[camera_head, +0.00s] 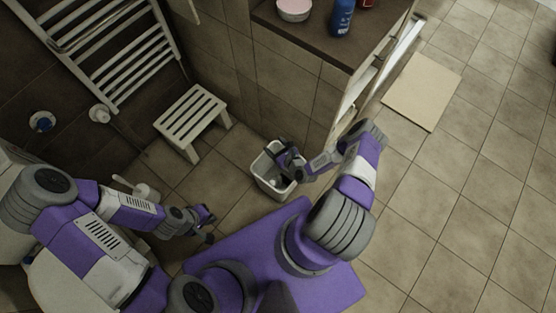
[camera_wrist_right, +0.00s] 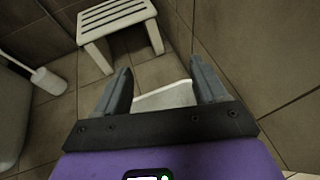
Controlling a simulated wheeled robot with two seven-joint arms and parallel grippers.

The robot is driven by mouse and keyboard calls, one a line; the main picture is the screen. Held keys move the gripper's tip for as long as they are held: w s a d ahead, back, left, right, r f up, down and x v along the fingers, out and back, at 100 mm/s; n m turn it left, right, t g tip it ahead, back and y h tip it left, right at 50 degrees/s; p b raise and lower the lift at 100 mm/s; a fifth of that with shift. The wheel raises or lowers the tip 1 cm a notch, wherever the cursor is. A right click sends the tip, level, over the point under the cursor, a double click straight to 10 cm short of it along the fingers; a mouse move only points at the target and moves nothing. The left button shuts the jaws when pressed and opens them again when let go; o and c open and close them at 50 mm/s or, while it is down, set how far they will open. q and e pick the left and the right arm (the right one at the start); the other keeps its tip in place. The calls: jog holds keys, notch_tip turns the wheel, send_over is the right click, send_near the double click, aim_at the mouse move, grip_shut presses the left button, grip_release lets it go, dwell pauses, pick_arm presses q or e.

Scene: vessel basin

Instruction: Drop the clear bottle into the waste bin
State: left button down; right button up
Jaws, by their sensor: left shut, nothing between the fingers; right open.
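The white waste bin (camera_head: 262,180) stands on the tiled floor beside the cabinet. My right gripper (camera_head: 281,160) is over the bin's opening, with its fingers apart. In the right wrist view, my right gripper (camera_wrist_right: 160,78) is open with nothing seen held between its fingers. Part of the bin's pale rim (camera_wrist_right: 165,97) shows between and beyond them. I cannot make out the clear bottle in either view; the bin's inside is mostly hidden by my gripper. My left gripper (camera_head: 207,216) is shut and empty, low and to the left of the bin.
A slatted stool (camera_head: 190,115) stands left of the bin, also in the wrist view (camera_wrist_right: 112,14). A blue bottle (camera_head: 341,18) and pink bowl (camera_head: 294,9) sit on the countertop. A toilet brush (camera_wrist_right: 46,78) stands at left. A beige mat (camera_head: 422,90) lies on open floor.

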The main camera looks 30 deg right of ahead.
jog(key=shift+s, duration=0.15)
jog(key=p+v, duration=0.2)
jog(key=v, duration=0.5)
jog(key=shift+s+r, duration=0.1)
jog(key=a+r+n+g+y+p, duration=0.35)
jog(key=a+r+n+g, duration=0.4)
jog(key=n, duration=0.75)
jog(key=s+a+r+n+g+p, duration=0.4)
jog(key=s+a+r+n, duration=0.5)
jog(key=n, duration=0.7)
notch_tip(320, 180, up, 4)
jog(key=shift+s+f+n+g+h, duration=0.15)
jog(key=shift+s+n+g+h, duration=0.3)
jog(key=shift+s+g, duration=0.45)
